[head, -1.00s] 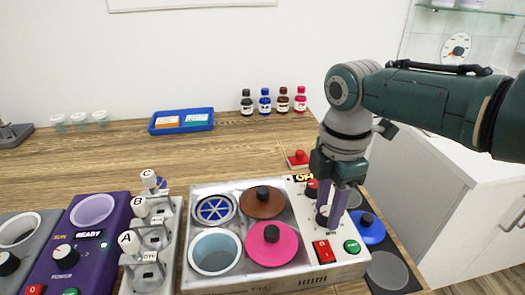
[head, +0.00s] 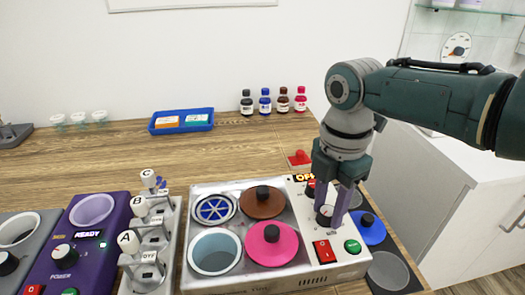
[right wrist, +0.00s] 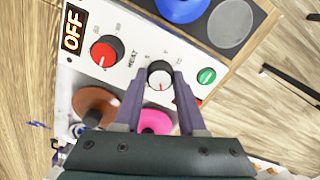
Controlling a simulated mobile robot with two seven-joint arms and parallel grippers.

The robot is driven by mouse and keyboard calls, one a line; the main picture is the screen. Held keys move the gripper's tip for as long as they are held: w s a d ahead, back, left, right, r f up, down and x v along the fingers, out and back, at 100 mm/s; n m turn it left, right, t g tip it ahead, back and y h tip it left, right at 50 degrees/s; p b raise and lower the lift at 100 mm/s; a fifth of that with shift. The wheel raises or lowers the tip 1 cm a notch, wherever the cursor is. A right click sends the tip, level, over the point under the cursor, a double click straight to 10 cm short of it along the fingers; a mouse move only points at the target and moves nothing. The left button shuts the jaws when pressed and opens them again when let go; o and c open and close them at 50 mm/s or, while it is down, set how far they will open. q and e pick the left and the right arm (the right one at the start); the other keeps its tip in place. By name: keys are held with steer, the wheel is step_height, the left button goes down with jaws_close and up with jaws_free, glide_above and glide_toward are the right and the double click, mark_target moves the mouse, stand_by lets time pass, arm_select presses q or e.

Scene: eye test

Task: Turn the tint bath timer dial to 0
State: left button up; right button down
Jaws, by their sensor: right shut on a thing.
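The tint bath (head: 205,281) is a silver box with a white control panel at its right. The timer dial (head: 325,212), black with a white face, is on this panel. In the right wrist view, the timer dial (right wrist: 160,74) has its red pointer line toward the picture's bottom; the marks around it are too small to read surely. My right gripper (head: 332,212) points down with its fingers on both sides of the dial, shut on it. In the right wrist view the gripper (right wrist: 160,80) grips the dial's sides. My left gripper is not in view.
A red-faced dial (right wrist: 105,53) and an OFF display (right wrist: 73,28) sit beside the timer dial. A red switch (head: 323,251) and green button (head: 352,246) are in front. Pink (head: 270,245) and brown (head: 262,202) lids lie left, a blue lid (head: 369,230) right.

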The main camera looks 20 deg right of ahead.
mark_target(328, 211)
steer(key=shift+c, duration=2.4)
jaws_free()
step_height(328, 211, up, 9)
steer(key=shift+f+p, duration=0.15)
steer(key=shift+p, duration=0.8)
steer(key=shift+r, duration=0.65)
